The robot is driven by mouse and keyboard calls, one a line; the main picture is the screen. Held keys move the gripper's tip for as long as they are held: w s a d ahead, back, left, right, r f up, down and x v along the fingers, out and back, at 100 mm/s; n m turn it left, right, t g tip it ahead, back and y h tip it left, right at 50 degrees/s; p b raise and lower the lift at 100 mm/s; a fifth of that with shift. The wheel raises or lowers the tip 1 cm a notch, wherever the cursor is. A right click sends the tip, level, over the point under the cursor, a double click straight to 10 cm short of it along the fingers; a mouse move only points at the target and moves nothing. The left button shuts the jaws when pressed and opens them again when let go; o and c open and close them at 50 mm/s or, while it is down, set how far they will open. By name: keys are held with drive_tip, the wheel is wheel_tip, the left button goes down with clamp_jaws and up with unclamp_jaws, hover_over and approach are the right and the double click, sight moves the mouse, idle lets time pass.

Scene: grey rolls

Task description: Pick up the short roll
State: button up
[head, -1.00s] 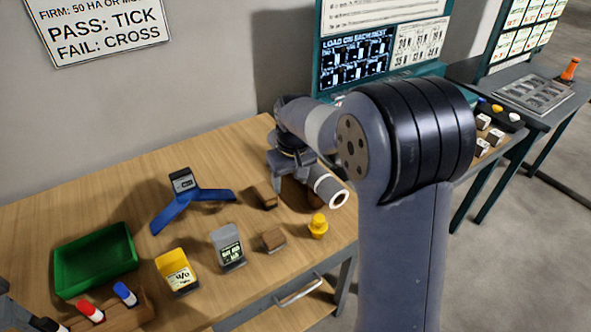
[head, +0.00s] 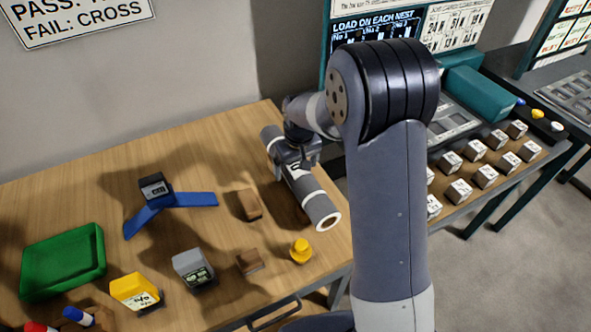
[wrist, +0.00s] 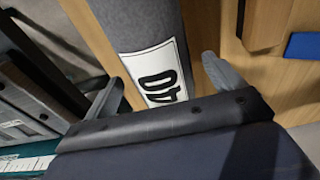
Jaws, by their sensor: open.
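A grey roll (head: 305,195) with a pale, hollow end lies slantwise near the right end of the wooden table in the head view. In the wrist view, the grey roll (wrist: 142,22) carries a white label with black figures that seem to read 40. My gripper (wrist: 163,82) is open, with one finger on each side of the roll; I cannot tell whether either finger touches it. In the head view my gripper (head: 297,160) is at the roll's upper half and partly hides it. No other roll shows clearly, so I cannot compare lengths.
Wooden blocks (head: 249,205), a yellow knobbed piece (head: 301,251), a grey box (head: 192,267), a yellow box (head: 134,290), a blue stand (head: 170,208) and a green tray (head: 62,262) occupy the table (head: 105,190). Small labelled blocks (head: 485,176) stand to the right.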

drive_tip(key=shift+w+a+f, duration=0.1)
drive_tip(key=shift+w+f, duration=0.05)
drive_tip(key=shift+f, duration=0.95)
drive_tip(key=shift+c, duration=0.6)
drive_tip(key=c, duration=1.1)
drive_tip(key=shift+r, duration=0.1)
